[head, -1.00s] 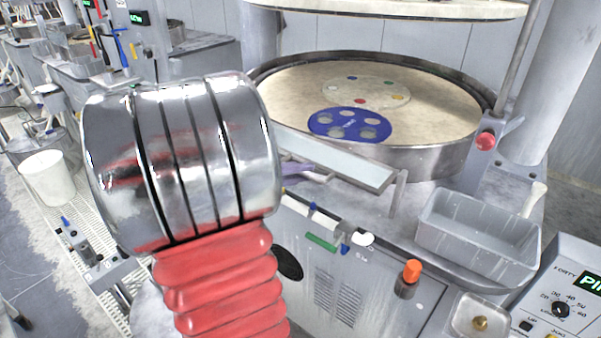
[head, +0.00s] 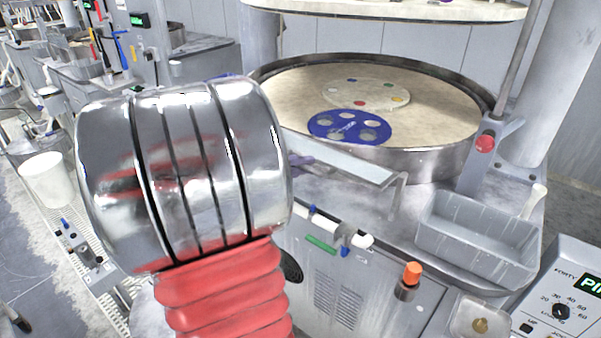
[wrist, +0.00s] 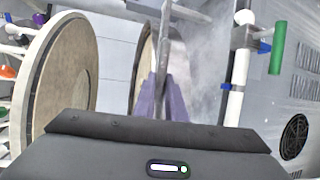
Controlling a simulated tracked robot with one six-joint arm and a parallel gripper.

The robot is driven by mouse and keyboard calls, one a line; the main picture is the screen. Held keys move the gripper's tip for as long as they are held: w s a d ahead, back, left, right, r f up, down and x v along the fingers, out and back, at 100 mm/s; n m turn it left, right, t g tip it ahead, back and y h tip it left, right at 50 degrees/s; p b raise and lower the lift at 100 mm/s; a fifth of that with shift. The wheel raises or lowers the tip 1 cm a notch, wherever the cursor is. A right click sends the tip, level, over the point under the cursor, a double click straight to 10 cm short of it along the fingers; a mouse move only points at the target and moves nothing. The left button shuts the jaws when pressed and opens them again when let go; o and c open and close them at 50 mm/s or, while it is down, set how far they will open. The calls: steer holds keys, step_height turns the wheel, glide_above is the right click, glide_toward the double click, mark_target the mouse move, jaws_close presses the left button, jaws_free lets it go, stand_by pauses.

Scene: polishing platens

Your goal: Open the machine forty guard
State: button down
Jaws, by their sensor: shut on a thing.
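Machine forty's guard (head: 345,163) is a flat pale grey panel in front of the round platen basin (head: 425,163), at the centre of the head view. My gripper (head: 303,161) is at the panel's left end, mostly hidden behind my own arm. In the wrist view, the purple fingers of my gripper (wrist: 163,100) are closed on a thin grey bar of the guard (wrist: 164,45). The panel's left end is hidden in the head view. The control box (head: 565,295), marked FORTY, stands at the lower right.
A blue carrier (head: 349,125) with holes lies on the tan platen (head: 290,105). A grey tub (head: 478,240) and an orange-capped knob (head: 412,273) are to the right. A red ball knob (head: 486,143) is by the basin. A raised disc (head: 400,9) hangs above.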

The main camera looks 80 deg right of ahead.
steer(key=c, duration=1.8)
jaws_free()
steer(key=shift+w, duration=0.1)
steer(key=v, duration=1.3)
steer(key=shift+w+a, duration=0.25)
